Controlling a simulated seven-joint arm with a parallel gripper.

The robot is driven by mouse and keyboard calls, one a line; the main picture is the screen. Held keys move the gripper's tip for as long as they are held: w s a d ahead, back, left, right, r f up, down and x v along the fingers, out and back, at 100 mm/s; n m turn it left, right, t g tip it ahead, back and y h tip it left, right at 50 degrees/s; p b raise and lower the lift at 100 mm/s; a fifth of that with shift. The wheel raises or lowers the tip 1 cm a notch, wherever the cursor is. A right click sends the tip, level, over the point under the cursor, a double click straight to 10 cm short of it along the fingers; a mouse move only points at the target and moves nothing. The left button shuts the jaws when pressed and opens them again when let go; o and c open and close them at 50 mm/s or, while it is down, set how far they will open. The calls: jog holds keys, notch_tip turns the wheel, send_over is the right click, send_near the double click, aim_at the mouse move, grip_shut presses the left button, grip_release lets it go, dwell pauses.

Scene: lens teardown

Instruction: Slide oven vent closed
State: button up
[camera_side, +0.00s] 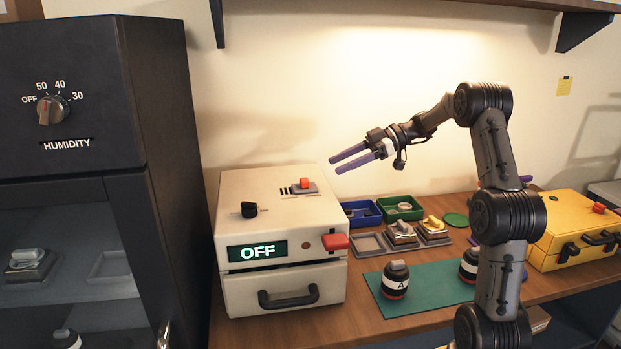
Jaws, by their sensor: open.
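The oven (240,208) is a cream box on the left part of the bench. Its display (257,251) reads OFF, and its front drawer is shut. The vent (299,188) is on the oven's top toward the back right. It has dark slots at the left and a grey slider plate with an orange-red knob (306,183) to their right. The slots show uncovered. My gripper (334,166) is open and empty, with purple fingers pointing left. It is in the air above and to the right of the vent, apart from it.
Blue (360,214) and green (400,208) bins, grey trays and a green mat (372,279) with lens parts lie right. A dark cabinet (155,95) stands left.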

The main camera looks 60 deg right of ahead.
aim_at(307, 179)
jog(key=x, duration=0.9)
jog(key=shift+c, duration=0.2)
grip_shut()
dwell(1.1)
